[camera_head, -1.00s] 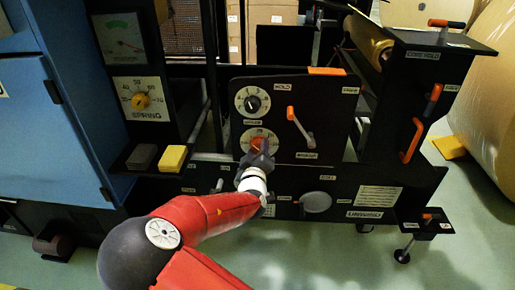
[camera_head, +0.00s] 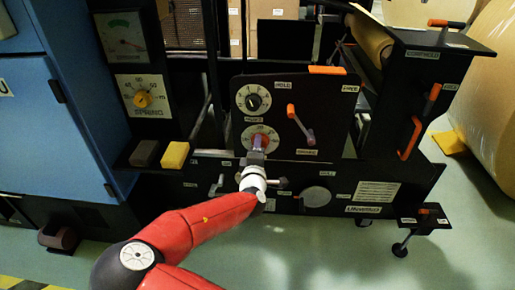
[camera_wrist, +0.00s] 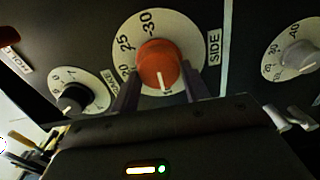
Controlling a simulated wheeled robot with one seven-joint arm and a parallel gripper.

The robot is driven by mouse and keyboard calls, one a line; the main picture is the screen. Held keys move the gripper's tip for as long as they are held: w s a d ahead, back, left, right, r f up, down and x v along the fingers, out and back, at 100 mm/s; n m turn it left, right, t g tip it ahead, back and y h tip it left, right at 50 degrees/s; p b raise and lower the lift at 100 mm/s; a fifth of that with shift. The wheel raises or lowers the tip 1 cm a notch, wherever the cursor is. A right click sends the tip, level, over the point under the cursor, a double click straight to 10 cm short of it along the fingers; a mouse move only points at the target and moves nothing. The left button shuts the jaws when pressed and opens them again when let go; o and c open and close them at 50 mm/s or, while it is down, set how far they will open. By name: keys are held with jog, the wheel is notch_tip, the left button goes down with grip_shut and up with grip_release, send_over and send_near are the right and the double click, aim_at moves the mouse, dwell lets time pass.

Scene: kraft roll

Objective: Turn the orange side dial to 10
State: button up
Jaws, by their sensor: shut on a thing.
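The orange side dial (camera_wrist: 157,64) is large in the wrist view, on a white scale plate (camera_wrist: 128,30) with 20, 25 and 30 legible at its left and top. A "SIDE" label is to its right. The dial's white pointer line faces down toward my gripper; the number there is hidden or unreadable. My gripper (camera_wrist: 158,78) has one finger on each side of the dial and is shut on it. In the head view, my gripper (camera_head: 258,147) reaches the lower dial on the black panel (camera_head: 320,112) and mostly covers it.
A yellow block (camera_head: 174,155) and a dark block (camera_head: 144,153) lie on a ledge at left.

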dwell(0.3)
jog(key=o, duration=1)
jog(key=s, duration=0.7)
jog(key=shift+s+a, duration=0.2)
jog(key=shift+s, duration=0.2)
